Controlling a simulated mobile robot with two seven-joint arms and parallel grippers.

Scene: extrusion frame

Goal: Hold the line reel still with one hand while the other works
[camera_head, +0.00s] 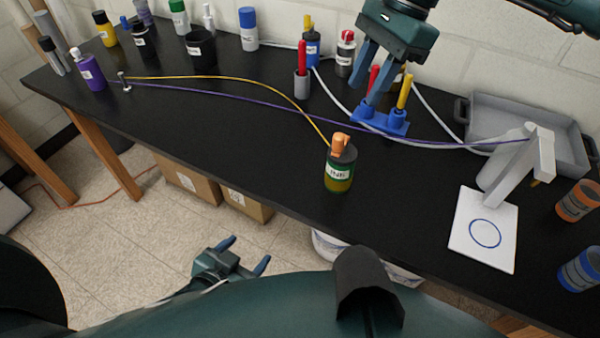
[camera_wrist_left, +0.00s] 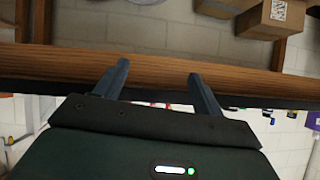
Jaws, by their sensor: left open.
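A dark green bottle-shaped holder (camera_head: 339,178) with an orange top and a white label stands upright near the table's front edge. A yellow line (camera_head: 240,80) runs from it to a small metal post (camera_head: 125,84) at the left; it looks like the line reel, but the label is unreadable. My left gripper (camera_head: 250,249) is open and empty, in front of the table and away from the reel. In the left wrist view its fingers (camera_wrist_left: 158,70) are apart before the wooden table edge. My right gripper (camera_head: 370,93) has its fingers apart, just above a blue block (camera_head: 380,122).
A purple line (camera_head: 250,99) crosses the table to a grey stand (camera_head: 522,165) at the right. A white card (camera_head: 484,250) with a blue ring lies before it. Red (camera_head: 301,58) and yellow (camera_head: 405,92) sticks stand near my right gripper. Several bottles line the back left.

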